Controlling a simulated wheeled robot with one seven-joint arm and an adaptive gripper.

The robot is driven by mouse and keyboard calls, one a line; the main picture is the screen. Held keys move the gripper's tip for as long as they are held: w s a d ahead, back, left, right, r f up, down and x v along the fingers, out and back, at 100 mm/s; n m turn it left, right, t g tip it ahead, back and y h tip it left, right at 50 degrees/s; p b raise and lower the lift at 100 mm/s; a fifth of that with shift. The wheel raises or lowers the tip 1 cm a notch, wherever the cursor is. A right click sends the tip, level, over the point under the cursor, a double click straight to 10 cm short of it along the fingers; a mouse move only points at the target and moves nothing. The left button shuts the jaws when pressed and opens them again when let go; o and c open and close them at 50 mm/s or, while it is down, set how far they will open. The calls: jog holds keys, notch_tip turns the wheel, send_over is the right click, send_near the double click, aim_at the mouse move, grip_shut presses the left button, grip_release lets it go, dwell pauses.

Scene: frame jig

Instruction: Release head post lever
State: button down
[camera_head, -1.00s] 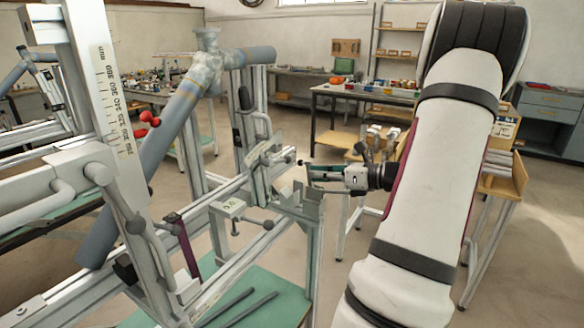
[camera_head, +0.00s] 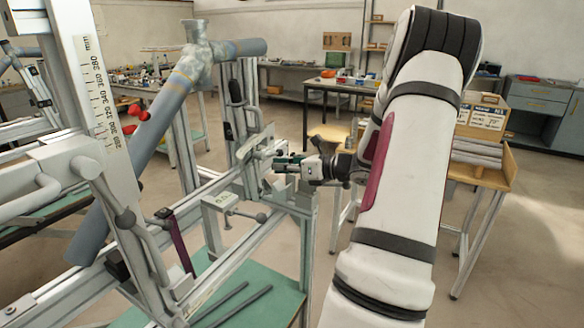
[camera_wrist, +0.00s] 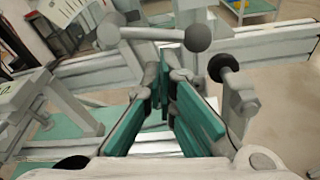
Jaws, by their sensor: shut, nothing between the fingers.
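The head post (camera_head: 249,85) is an upright grey metal profile near the middle of the head view. A grey lever with a round ball end (camera_wrist: 197,38) lies across the wrist view, just past my fingertips; it seems to be the small grey lever (camera_head: 262,137) on the post in the head view. My gripper (camera_wrist: 165,85) has teal finger pads that meet at the tips with nothing between them. In the head view my gripper (camera_head: 278,163) points left at the post, close to the lever. I cannot tell whether it touches it.
A black-ended knob (camera_wrist: 220,68) stands right of my fingers. A clamp block with a rod and ball (camera_head: 225,200) sits on the rail below. A large grey tube (camera_head: 165,115) slants at the left, with a scaled upright (camera_head: 100,90) before it.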

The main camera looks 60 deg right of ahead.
jog(key=shift+w, duration=0.3)
jog(key=n+b, duration=0.1)
jog(key=r+n+h+b, duration=0.1)
jog(key=n+b, duration=0.1)
jog(key=d+n+b, duration=0.1)
jog(key=n+b, duration=0.1)
jog(key=shift+w+r+h, duration=0.1)
jog(key=shift+r+h, duration=0.2)
jog(key=shift+h, duration=0.1)
jog(key=shift+r, duration=0.1)
dwell(0.4)
